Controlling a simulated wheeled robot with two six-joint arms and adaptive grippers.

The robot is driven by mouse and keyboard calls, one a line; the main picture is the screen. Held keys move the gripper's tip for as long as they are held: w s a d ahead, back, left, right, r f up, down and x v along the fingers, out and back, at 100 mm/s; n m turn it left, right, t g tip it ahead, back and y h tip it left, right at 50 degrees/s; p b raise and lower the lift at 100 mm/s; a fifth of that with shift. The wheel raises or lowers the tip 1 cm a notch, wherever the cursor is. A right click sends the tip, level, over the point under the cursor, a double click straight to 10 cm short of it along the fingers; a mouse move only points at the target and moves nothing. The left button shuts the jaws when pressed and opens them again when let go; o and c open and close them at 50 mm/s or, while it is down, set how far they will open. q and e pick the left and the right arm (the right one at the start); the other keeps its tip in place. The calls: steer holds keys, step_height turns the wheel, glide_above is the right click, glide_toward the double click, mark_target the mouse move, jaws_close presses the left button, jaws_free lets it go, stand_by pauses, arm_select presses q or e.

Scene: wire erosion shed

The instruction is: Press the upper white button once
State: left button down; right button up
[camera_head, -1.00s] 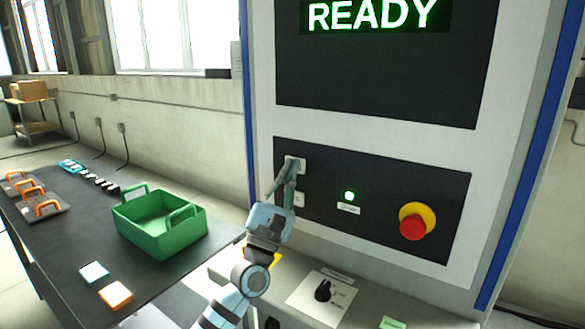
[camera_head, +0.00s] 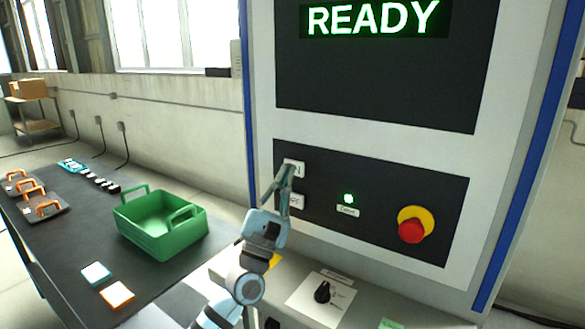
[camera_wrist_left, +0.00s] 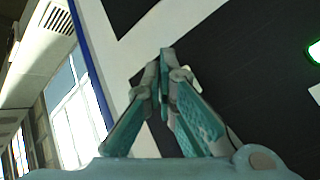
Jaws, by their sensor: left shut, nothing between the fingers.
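The upper white button (camera_head: 294,168) is on the dark lower panel of the machine, and an "N" shows at its right side. The lower white button (camera_head: 297,201), marked "FF" where it shows, sits below it. My left gripper (camera_head: 288,170) is shut and empty, its fingertips in front of the upper button and hiding part of it. I cannot tell whether they touch it. In the left wrist view my left gripper (camera_wrist_left: 166,62) points at the panel with its fingertips together. My right gripper is not in view.
A green lamp (camera_head: 348,198) and a red stop knob (camera_head: 411,230) are on the panel to the right. A green crate (camera_head: 160,238) stands on the dark table at left. The display (camera_head: 373,17) reads READY.

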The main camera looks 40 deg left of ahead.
arm_select(q)
steer(key=s+p, duration=0.3)
steer(key=s, duration=0.2)
steer(key=shift+d, duration=0.1)
stand_by(0.8)
